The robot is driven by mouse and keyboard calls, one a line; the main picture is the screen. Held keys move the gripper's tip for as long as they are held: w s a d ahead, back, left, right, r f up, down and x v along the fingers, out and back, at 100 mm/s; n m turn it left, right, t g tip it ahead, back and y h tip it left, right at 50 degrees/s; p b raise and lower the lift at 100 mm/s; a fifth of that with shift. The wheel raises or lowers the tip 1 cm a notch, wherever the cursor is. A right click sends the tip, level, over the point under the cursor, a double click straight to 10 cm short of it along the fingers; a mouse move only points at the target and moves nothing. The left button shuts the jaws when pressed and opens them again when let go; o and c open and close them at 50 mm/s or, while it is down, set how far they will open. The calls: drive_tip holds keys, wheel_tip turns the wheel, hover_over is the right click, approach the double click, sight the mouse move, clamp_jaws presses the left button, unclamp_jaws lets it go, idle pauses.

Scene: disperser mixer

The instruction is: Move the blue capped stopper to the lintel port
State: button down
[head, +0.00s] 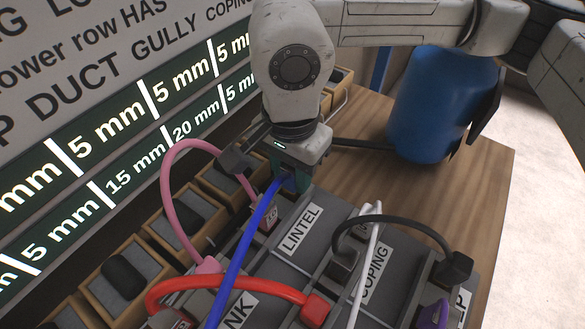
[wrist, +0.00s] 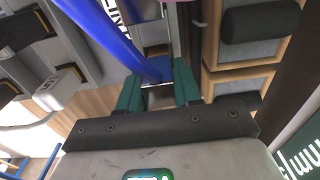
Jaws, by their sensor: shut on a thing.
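My gripper (head: 290,178) has teal fingers and is shut on the blue capped stopper, just behind the LINTEL label (head: 299,230) in the head view. In the wrist view the gripper (wrist: 159,85) has the stopper's blue end (wrist: 159,72) between its fingers; most of the stopper is hidden. A thick blue cable (head: 241,245) runs from it down to the lower left, past the label NK. The lintel port itself is hard to make out; part of the LINTEL label shows in the wrist view (wrist: 116,10).
A pink cable (head: 168,180) arches left of the gripper. Wooden bins with dark pads (head: 122,277) line the left. A blue drum (head: 440,105) stands behind right.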

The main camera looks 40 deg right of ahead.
drive_tip(key=shift+f+b, duration=0.6)
drive_tip(key=shift+f, duration=0.1)
drive_tip(key=c, duration=0.7)
unclamp_jaws()
drive_tip(key=shift+f, duration=0.1)
